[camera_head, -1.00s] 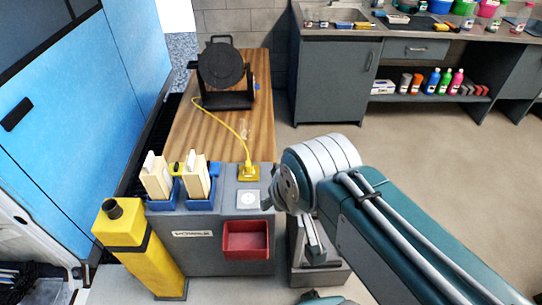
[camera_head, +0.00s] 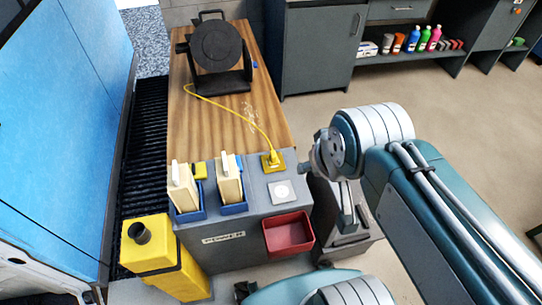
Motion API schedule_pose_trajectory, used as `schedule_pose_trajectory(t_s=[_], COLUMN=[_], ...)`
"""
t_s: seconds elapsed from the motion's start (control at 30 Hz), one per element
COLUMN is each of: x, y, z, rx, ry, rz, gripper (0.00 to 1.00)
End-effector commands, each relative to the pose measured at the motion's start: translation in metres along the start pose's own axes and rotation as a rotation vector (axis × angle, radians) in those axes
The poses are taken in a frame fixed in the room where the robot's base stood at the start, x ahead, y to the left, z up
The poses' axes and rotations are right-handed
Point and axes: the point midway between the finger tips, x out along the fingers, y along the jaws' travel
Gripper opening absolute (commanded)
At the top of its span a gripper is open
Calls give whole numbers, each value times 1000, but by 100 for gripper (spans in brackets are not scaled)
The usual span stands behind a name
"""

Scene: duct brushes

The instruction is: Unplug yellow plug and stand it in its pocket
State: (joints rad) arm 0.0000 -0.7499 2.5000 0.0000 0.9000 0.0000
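The yellow plug (camera_head: 273,156) stands upright in a yellow-framed socket (camera_head: 281,168) on top of the grey bench unit. A yellow cable (camera_head: 235,114) runs from it to the black round device at the back. Two blue pockets (camera_head: 236,208) on the unit's left hold cream-coloured blocks (camera_head: 229,180). A small yellow piece (camera_head: 200,170) shows behind and between these blocks. I cannot tell which pocket belongs to the plug. My arm's dark end joint is right of the plug, apart from it in the picture. The gripper's fingers cannot be made out clearly.
A red bin (camera_head: 288,236) hangs on the unit's front. A yellow post (camera_head: 165,258) with a black cap stands at the left front. The black round device (camera_head: 217,55) stands on the wooden top (camera_head: 187,125). A blue vehicle side (camera_head: 60,130) borders the left. Floor (camera_head: 475,130) is open at right.

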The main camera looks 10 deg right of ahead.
Motion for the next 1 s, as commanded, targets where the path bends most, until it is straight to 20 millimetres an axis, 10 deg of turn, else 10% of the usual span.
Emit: schedule_pose_trajectory(t_s=[0.23, 0.33, 1.0], x=[0, 0, 63], y=[0, 1, 2], z=[0, -1, -96], rx=[0, 0, 1], ry=[0, -1, -139], rz=[0, -1, -1], gripper=[57, 91, 91])
